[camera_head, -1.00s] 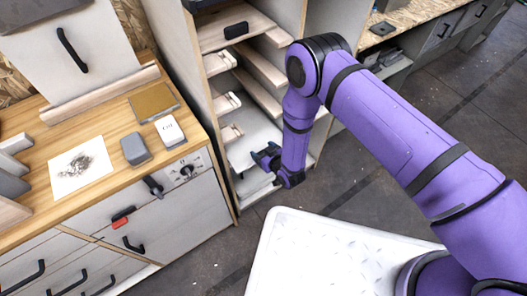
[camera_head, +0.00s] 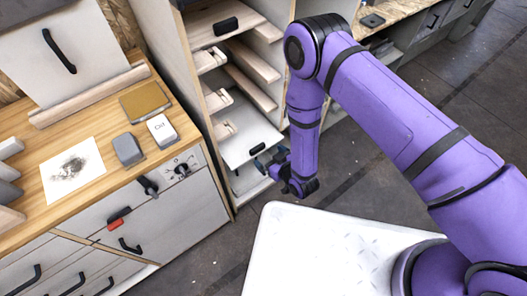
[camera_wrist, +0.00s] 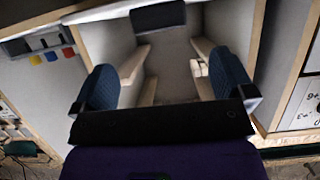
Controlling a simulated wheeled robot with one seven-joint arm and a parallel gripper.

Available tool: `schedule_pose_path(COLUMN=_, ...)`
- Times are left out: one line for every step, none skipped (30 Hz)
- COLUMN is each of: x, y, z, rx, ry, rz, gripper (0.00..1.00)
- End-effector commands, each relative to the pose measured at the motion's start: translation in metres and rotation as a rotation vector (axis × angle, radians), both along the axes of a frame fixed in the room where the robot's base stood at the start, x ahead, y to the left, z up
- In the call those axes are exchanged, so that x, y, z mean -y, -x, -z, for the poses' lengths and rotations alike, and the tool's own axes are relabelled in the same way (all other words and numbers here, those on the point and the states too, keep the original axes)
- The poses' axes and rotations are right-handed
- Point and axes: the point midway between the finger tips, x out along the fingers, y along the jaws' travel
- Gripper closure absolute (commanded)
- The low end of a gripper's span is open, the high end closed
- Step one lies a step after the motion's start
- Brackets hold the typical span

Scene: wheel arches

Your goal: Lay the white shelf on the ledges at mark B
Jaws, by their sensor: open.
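The white shelf (camera_head: 246,128) lies inside the tall cabinet, low down, with a dark handle (camera_head: 257,148) at its front edge. It looks roughly level, but I cannot tell whether it rests fully on both ledges. Pale wooden ledges (camera_head: 218,99) run along the cabinet's side walls at several heights. Any letter by them is too small to read. My gripper (camera_head: 272,162) is just in front of the handle, open, and appears apart from it. In the wrist view its blue fingers (camera_wrist: 164,82) are spread with nothing between them, and wooden ledges (camera_wrist: 132,64) show beyond.
A wooden shelf with a dark handle (camera_head: 226,26) sits higher in the cabinet. To the left is a workbench (camera_head: 105,190) with a grey block, a white box and a brown pad. My white base top is below, and dark floor (camera_head: 355,165) is free to the right.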

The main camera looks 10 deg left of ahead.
Motion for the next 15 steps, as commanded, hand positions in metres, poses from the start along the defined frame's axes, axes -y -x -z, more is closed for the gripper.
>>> schedule_pose_path(x=0.0048, y=0.0038, z=-0.0021, rx=-0.002, ry=0.001, rz=0.000, gripper=0.00)
schedule_pose_path(x=0.0068, y=0.0055, z=-0.0032, rx=-0.002, ry=0.001, rz=0.000, gripper=0.00)
schedule_pose_path(x=0.0093, y=0.0077, z=-0.0045, rx=-0.002, ry=0.001, rz=0.000, gripper=0.00)
schedule_pose_path(x=0.0108, y=0.0090, z=-0.0053, rx=-0.001, ry=0.000, rz=0.001, gripper=0.00)
schedule_pose_path(x=0.0118, y=0.0099, z=-0.0061, rx=-0.001, ry=0.000, rz=0.001, gripper=0.00)
schedule_pose_path(x=0.0130, y=0.0109, z=-0.0067, rx=0.000, ry=0.000, rz=0.001, gripper=0.00)
schedule_pose_path(x=0.0135, y=0.0113, z=-0.0071, rx=0.000, ry=0.000, rz=0.001, gripper=0.00)
schedule_pose_path(x=0.0138, y=0.0117, z=-0.0073, rx=0.000, ry=0.000, rz=0.000, gripper=0.00)
schedule_pose_path(x=0.0141, y=0.0120, z=-0.0075, rx=0.000, ry=0.000, rz=0.000, gripper=0.00)
schedule_pose_path(x=0.0142, y=0.0120, z=-0.0076, rx=0.000, ry=0.000, rz=0.000, gripper=0.00)
schedule_pose_path(x=0.0142, y=0.0120, z=-0.0076, rx=0.000, ry=0.000, rz=0.000, gripper=0.00)
schedule_pose_path(x=0.0141, y=0.0120, z=-0.0075, rx=0.000, ry=0.000, rz=0.000, gripper=0.00)
schedule_pose_path(x=0.0141, y=0.0120, z=-0.0075, rx=0.000, ry=0.000, rz=0.000, gripper=0.00)
schedule_pose_path(x=0.0141, y=0.0121, z=-0.0075, rx=0.000, ry=0.000, rz=0.000, gripper=0.00)
schedule_pose_path(x=0.0140, y=0.0120, z=-0.0075, rx=0.000, ry=0.000, rz=0.000, gripper=0.00)
